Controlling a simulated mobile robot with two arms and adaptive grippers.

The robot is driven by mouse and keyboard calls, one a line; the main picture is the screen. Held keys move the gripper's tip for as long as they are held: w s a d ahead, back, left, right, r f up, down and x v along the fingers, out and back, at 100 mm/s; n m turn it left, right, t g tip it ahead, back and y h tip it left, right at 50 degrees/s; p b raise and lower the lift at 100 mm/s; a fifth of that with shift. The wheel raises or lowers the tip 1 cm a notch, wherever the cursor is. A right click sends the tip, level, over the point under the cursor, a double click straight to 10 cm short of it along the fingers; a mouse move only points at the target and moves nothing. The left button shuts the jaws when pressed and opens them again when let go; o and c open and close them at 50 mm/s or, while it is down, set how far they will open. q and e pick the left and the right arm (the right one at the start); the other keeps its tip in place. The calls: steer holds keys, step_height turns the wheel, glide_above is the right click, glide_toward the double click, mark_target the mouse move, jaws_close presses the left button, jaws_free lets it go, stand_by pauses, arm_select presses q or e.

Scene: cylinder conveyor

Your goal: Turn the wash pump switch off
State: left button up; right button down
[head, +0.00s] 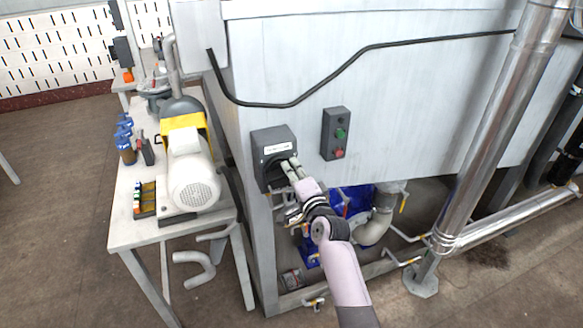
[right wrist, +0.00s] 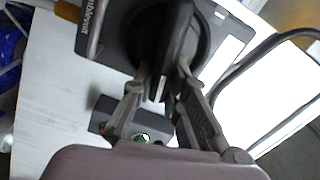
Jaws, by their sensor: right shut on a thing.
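The wash pump switch (head: 271,140) is a dark grey box with a white label, on the left part of the machine's pale metal front. My right gripper (head: 289,168) reaches it from below right and covers most of its rotary handle in the head view. In the right wrist view, the switch box (right wrist: 117,42) has a black round dial with a raised black handle (right wrist: 172,38). The fingers of my right gripper (right wrist: 164,82) are closed on either side of this handle. My left gripper is not in view.
A control box with green and red buttons (head: 336,133) is just right of the switch. A black cable (head: 285,104) runs above. A metal pipe (head: 490,135) stands at right. A table (head: 123,213) with a motor (head: 192,178) is at left. Blue pump parts and pipes lie below.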

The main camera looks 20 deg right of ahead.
steer(key=shift+f+m, duration=0.3)
steer(key=shift+m, duration=0.9)
steer(key=c, duration=1.6)
jaws_free()
steer(key=shift+s, duration=0.2)
steer(key=s, duration=1.1)
steer(key=shift+s+d, duration=0.2)
steer(key=shift+s, duration=0.15)
steer(key=shift+f, duration=0.1)
